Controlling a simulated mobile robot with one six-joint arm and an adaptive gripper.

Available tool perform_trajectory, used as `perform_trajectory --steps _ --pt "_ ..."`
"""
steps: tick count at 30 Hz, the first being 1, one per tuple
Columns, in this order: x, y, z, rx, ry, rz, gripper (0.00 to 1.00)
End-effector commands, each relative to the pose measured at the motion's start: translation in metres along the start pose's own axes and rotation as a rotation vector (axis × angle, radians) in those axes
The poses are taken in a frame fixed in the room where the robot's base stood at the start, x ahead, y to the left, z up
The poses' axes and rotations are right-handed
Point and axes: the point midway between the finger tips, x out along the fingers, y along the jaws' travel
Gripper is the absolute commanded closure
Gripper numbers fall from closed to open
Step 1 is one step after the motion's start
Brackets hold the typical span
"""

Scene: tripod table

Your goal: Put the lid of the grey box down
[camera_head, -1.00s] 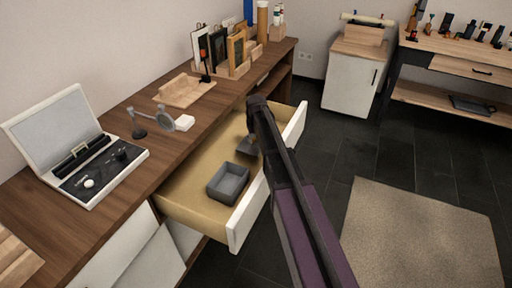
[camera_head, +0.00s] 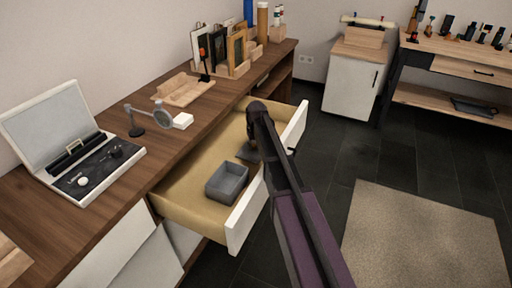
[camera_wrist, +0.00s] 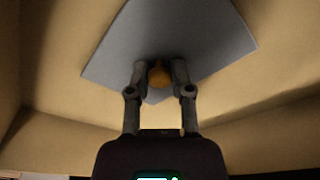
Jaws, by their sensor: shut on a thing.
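The grey box (camera_head: 238,178) stands open and empty in the pulled-out drawer. Its grey lid (camera_head: 246,153) is farther back in the same drawer, beside the box and apart from it, and my arm hides part of it. In the wrist view, the flat lid (camera_wrist: 195,35) has a round orange-brown knob (camera_wrist: 159,75). My gripper (camera_wrist: 160,72) is shut on this knob, one finger on each side. I cannot tell if the lid touches the drawer floor.
The drawer (camera_head: 185,205) has bare floor around the box and low walls close to the lid. The wooden desk (camera_head: 130,185) above it carries an open case (camera_head: 75,150), a magnifier (camera_head: 150,118) and a wooden tray (camera_head: 183,90).

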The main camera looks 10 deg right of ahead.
Motion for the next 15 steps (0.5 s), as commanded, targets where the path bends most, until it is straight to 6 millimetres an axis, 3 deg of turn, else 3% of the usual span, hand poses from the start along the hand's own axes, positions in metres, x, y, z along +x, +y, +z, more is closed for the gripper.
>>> perform_trajectory --steps 9,10,13,15 --pt "0.0039 0.0002 0.0006 0.0 0.0 0.0 1.0" --pt "0.0036 0.0002 0.0006 0.0 0.0 0.0 0.69" --pt "0.0027 0.0003 0.0005 0.0 0.0 0.0 0.39" --pt "0.0027 0.0003 0.0005 0.0 0.0 0.0 0.37"
